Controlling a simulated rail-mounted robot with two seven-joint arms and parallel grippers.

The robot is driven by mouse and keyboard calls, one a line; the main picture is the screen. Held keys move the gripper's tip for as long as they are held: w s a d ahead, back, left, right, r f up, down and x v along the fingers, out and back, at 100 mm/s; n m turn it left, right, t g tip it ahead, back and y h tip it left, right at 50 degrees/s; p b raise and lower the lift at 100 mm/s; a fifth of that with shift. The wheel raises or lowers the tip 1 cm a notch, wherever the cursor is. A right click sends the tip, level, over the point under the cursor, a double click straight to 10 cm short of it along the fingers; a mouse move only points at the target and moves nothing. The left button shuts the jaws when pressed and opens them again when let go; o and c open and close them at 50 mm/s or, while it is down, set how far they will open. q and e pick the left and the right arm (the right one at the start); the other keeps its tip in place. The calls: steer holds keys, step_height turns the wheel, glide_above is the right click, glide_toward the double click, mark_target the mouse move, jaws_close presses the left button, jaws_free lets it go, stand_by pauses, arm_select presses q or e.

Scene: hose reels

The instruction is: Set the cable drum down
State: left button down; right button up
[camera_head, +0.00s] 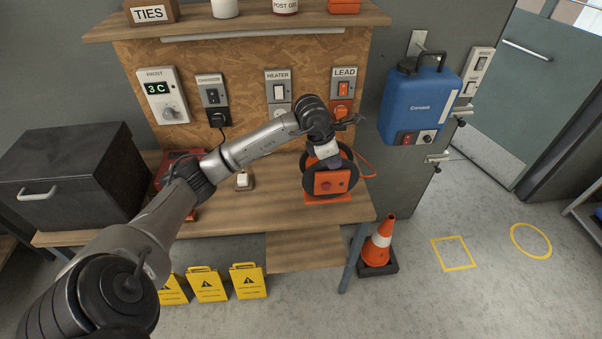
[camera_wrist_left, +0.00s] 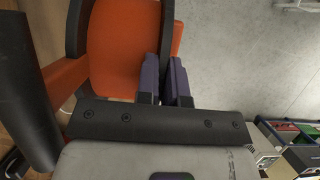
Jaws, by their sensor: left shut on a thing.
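The cable drum (camera_head: 331,183) is orange with black round flanges and an orange foot. In the head view it is upright at the right end of the wooden bench (camera_head: 225,217). I cannot tell whether its foot touches the bench top. My left gripper (camera_head: 327,160) is at the top of the drum, shut on it; the arm and wrist hide part of the grip. In the left wrist view the drum (camera_wrist_left: 124,45) fills the upper left, beside the purple-grey fingers (camera_wrist_left: 165,80). My right gripper is out of view.
An orange lead (camera_head: 366,166) shows right of the drum, below the LEAD socket (camera_head: 343,88). A black box (camera_head: 70,175) takes up the bench's left end, with a red case (camera_head: 172,172) beside it. An orange cone (camera_head: 379,243) stands on the floor by the bench's right leg.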

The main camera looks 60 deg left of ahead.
mark_target(308, 166)
arm_select(q)
steer(key=a+f, duration=0.1)
steer(key=a, duration=0.2)
steer(key=s+a+f, duration=0.1)
steer(key=a+f, duration=0.1)
steer(key=a, duration=0.1)
steer(key=s+a+f, duration=0.1)
steer(key=a+f, duration=0.1)
steer(key=a, duration=0.1)
steer(key=shift+s+a+f, duration=0.15)
steer(key=shift+f, duration=2.1)
steer(key=shift+f, duration=0.15)
steer(key=c, duration=1.2)
jaws_free()
steer(key=shift+c, duration=0.2)
